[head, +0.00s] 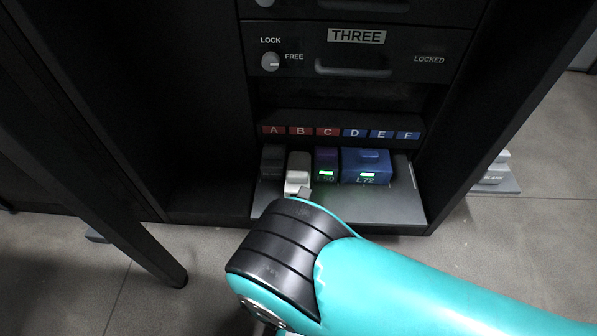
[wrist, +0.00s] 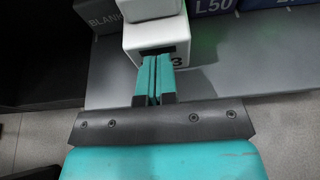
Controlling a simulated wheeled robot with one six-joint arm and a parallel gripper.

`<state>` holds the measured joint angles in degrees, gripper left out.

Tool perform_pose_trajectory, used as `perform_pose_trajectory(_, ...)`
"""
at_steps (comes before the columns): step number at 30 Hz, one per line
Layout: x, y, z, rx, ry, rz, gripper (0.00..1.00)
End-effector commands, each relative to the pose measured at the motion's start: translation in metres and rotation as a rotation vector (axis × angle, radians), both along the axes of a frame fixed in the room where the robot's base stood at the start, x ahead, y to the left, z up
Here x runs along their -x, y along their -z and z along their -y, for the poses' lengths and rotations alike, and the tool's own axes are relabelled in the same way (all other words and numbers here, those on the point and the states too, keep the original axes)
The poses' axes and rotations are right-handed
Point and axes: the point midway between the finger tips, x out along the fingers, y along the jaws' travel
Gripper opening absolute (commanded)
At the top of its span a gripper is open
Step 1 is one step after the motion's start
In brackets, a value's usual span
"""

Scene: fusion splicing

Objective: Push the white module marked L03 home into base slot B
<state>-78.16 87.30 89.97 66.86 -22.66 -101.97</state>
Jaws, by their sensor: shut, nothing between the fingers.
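The white module L03 (head: 298,172) stands under the letter B in the head view, between a dark module and L50. In the wrist view the white module (wrist: 152,32) juts out nearer to me than its neighbours. Only a "3" of its marking shows; my fingers cover the rest. My gripper (wrist: 156,60) is shut and empty, its fingertips at the module's front face, seemingly touching it. In the head view my arm hides most of the gripper. The base slot B (head: 300,131) is labelled in red; its inside is hidden behind the module.
A dark BLANK module (wrist: 101,14) sits left of the white one. Purple L50 (head: 326,163) and wide blue L72 (head: 365,166) sit to the right. The grey shelf (head: 405,190) is bare at its right end. A closed drawer marked THREE (head: 357,36) is above.

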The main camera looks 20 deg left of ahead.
Motion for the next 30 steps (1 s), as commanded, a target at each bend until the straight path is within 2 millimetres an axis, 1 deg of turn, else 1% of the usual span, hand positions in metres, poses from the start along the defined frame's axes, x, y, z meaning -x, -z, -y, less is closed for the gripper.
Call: perform_pose_trajectory(30, -0.06, 0.001, -0.014, -0.002, 0.002, 0.001, 0.0)
